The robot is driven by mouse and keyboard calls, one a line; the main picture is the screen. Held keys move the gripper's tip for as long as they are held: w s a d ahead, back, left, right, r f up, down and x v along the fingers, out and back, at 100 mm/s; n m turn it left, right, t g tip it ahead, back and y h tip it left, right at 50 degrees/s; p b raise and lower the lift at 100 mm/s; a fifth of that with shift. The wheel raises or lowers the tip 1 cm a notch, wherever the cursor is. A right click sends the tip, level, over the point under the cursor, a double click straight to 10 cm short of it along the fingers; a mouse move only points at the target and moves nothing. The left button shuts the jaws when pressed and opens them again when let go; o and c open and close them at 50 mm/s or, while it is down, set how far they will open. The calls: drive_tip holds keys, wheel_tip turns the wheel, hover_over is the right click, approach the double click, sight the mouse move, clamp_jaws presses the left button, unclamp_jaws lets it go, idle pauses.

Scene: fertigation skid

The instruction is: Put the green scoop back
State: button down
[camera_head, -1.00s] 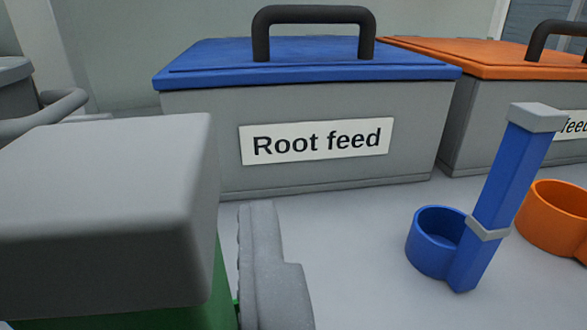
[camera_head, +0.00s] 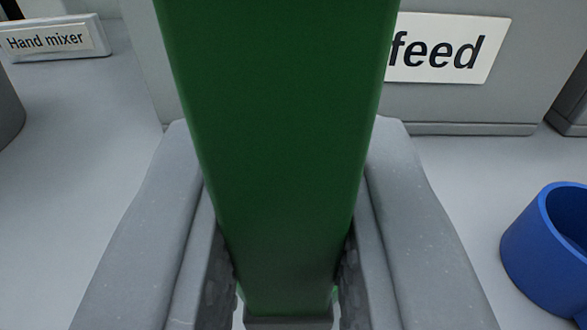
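The green scoop's (camera_head: 280,140) broad, straight handle fills the middle of the view, running from the top edge down between my fingers. My gripper (camera_head: 288,285) has one grey finger on each side of this handle. Both finger pads lie against its sides with no clear gap, so it looks shut on it. A grey band shows below the handle at the bottom edge.
Behind the handle stands a grey bin (camera_head: 455,110) whose label shows "feed". A blue scoop cup (camera_head: 555,250) stands close at the right. A "Hand mixer" label (camera_head: 48,40) sits at the far left. The grey surface left of my gripper is mostly clear.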

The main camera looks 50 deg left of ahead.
drive_tip(key=shift+f, duration=0.15)
drive_tip(key=c, duration=1.4)
unclamp_jaws()
drive_tip(key=shift+o, duration=0.2)
drive_tip(key=shift+f+b, duration=0.1)
drive_tip(key=shift+b, duration=0.45)
drive_tip(key=p+v, duration=0.3)
drive_tip(key=v, duration=1.1)
drive_tip(key=shift+p, duration=0.35)
drive_tip(key=shift+a, duration=0.15)
